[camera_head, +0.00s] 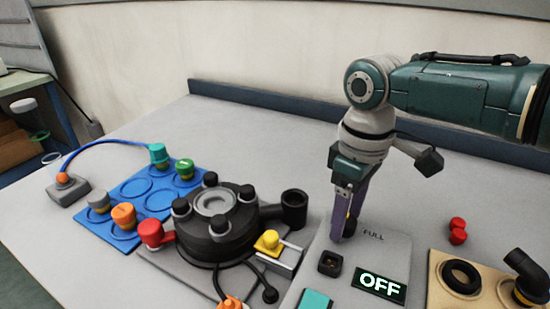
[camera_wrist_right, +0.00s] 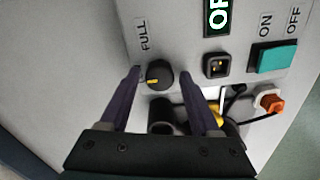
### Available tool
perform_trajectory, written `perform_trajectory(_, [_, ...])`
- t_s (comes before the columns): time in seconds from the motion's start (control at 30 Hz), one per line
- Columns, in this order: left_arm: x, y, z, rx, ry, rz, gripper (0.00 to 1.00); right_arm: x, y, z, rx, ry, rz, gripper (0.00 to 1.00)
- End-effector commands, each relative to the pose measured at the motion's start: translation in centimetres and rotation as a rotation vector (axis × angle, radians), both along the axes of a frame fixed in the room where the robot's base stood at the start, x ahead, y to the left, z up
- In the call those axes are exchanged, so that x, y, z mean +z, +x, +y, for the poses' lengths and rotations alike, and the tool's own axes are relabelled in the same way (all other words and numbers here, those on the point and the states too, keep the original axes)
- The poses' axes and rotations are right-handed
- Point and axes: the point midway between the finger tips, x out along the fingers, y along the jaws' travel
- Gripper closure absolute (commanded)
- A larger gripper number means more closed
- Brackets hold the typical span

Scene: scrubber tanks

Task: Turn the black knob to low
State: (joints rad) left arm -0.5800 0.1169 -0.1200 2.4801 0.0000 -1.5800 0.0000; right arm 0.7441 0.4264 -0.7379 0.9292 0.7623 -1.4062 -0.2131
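The black knob (camera_wrist_right: 158,74) sits on the light grey control panel (camera_wrist_right: 185,40) in the right wrist view. It has a yellow mark on its face, and the label FULL is printed close by. My right gripper (camera_wrist_right: 160,80) is open, with one purple finger on each side of the knob and a visible gap on both sides. In the head view my right gripper (camera_head: 344,232) points down at the panel beside the FULL label and largely hides the knob. A LOW label cannot be seen. My left gripper is not in view.
The panel also carries a lit OFF display (camera_head: 380,284), a black socket (camera_head: 331,263) and a teal switch (camera_head: 315,300). A black round device (camera_head: 215,240) and blue tray (camera_head: 133,185) stand left. The table behind is clear.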

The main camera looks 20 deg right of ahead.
Motion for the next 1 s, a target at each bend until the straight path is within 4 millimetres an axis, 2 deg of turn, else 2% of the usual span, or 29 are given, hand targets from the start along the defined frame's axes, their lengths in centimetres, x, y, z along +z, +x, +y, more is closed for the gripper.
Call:
perform_trajectory(0.07, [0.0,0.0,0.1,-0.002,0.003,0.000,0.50,0.0,0.0,0.0,-0.001,0.000,0.000,0.27])
perform_trajectory(0.37, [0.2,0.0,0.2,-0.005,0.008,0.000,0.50,0.4,0.0,0.0,-0.001,0.000,0.000,0.27])
perform_trajectory(0.47, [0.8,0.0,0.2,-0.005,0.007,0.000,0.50,1.8,0.1,-0.1,-0.001,0.000,-0.002,0.27])
perform_trajectory(0.8, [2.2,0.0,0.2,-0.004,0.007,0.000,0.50,8.3,0.1,0.0,0.000,0.000,-0.004,0.27])
perform_trajectory(1.0, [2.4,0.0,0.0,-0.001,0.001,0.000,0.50,9.9,0.0,0.0,-0.001,0.000,-0.001,0.27])
